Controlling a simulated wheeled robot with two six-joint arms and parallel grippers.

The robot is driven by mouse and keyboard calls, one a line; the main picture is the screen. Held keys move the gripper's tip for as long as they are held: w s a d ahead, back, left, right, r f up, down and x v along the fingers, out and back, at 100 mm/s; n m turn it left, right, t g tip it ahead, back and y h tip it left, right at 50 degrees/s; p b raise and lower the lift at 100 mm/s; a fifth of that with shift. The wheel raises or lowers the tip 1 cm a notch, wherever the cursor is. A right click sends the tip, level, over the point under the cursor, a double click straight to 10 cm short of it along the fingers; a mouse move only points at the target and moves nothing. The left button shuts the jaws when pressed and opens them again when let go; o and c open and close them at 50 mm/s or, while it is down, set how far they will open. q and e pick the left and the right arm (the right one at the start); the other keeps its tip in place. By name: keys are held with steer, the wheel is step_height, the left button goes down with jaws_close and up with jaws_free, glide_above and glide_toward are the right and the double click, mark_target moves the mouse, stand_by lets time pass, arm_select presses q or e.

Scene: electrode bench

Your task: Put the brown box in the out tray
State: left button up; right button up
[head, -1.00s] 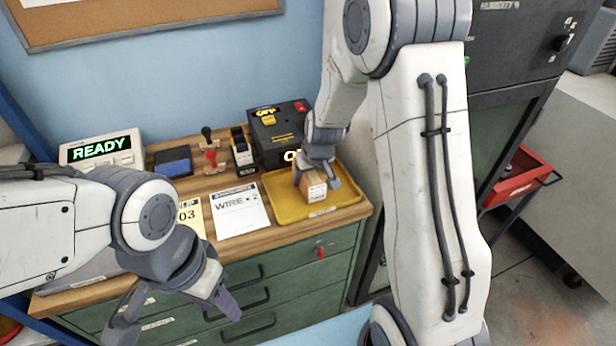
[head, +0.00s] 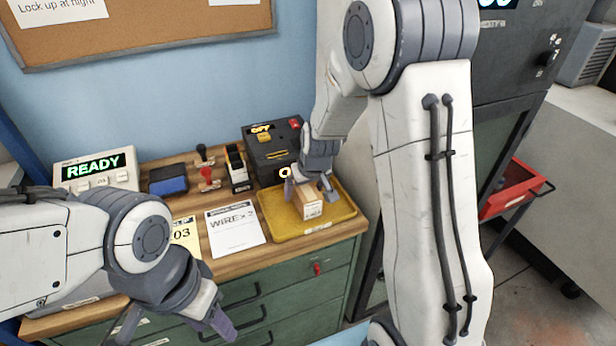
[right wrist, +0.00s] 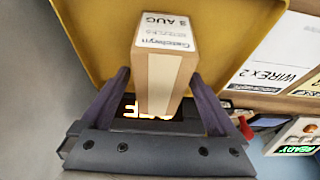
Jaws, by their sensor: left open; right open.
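The brown box (head: 308,203) stands in the yellow tray (head: 276,231), with a white label on its near face. In the right wrist view the box (right wrist: 165,75) sits between the two fingers, its label reading "3 AUG" in part, with the yellow tray (right wrist: 90,30) behind it. My right gripper (head: 309,190) is open around the box, with gaps visible between fingers and box. My left gripper (head: 172,332) is open and empty in front of the drawers, low at the left, partly cut off by the frame's bottom edge.
A black machine (head: 270,150) stands right behind the tray. A tape dispenser (head: 238,170), stamps (head: 207,178), a blue pad (head: 168,180) and a READY display (head: 95,170) line the back. Paper sheets (head: 236,231) lie left of the tray. A red bin (head: 512,188) is at the right.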

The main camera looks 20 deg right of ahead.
steer(key=v, duration=1)
steer(key=shift+a, duration=0.1)
steer(key=s+a+n+g+y, duration=0.15)
steer(key=s+a+n, duration=0.25)
steer(key=s+a, duration=0.85)
steer(key=s+a+n+g, duration=0.2)
steer(key=s+n+g, duration=0.1)
steer(key=s, duration=1)
steer(key=shift+a+f+h, duration=0.15)
steer(key=shift+a+h, duration=0.15)
steer(key=shift+h, duration=0.05)
